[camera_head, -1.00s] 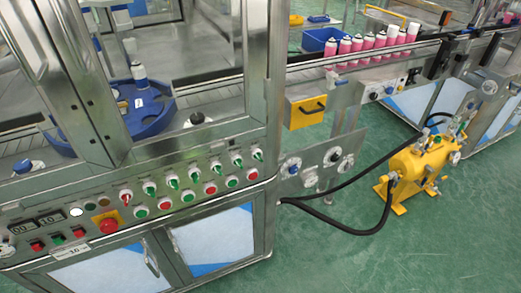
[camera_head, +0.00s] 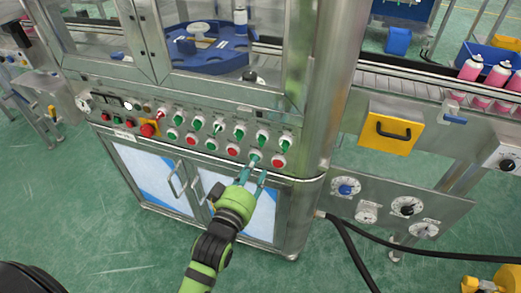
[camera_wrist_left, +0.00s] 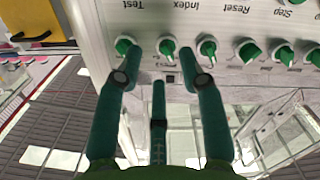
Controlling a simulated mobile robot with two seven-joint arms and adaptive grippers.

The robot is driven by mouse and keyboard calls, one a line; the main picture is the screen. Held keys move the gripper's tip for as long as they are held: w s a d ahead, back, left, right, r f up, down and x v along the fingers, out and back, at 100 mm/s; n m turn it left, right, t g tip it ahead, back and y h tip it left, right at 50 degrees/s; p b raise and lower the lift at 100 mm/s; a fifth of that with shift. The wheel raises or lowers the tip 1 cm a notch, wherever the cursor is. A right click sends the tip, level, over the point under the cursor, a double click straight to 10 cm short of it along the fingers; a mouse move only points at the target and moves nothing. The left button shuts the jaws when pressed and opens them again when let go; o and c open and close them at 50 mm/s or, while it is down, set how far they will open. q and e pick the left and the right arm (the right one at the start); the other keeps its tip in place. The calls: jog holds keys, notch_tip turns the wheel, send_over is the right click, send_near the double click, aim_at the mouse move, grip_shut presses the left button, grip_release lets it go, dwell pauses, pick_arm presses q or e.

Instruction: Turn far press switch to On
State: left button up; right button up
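The machine's front panel (camera_head: 140,95) carries a row of rotary switches with green knobs, such as the green switch (camera_head: 262,138) near its right end. The labels are too small in the head view to tell which is the far press switch. In the left wrist view the panel appears upside down, with a switch labelled Test (camera_wrist_left: 122,45) and one labelled Index (camera_wrist_left: 167,46). My left gripper (camera_head: 257,171) is open and empty at the panel's lower right, its teal fingers pointing toward the buttons. Contact cannot be told. My right gripper is out of view.
Red and green push buttons, such as a red one (camera_head: 278,161), line the panel below the switches. A red emergency stop (camera_head: 148,129) is further left.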

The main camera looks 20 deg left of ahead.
aim_at(260, 143)
pick_arm(q)
jog(key=shift+t, duration=0.3)
jog(key=w, duration=0.2)
jog(key=w+r, duration=0.2)
jog(key=w, duration=0.1)
jog(key=shift+w+a+r+p, duration=0.15)
jog(key=shift+w+a+p, duration=0.15)
jog(key=shift+w+a, duration=0.05)
jog(key=shift+w, duration=0.55)
jog(key=shift+d, duration=0.1)
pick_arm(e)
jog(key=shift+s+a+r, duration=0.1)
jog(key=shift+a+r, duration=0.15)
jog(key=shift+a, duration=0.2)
pick_arm(q)
grip_shut()
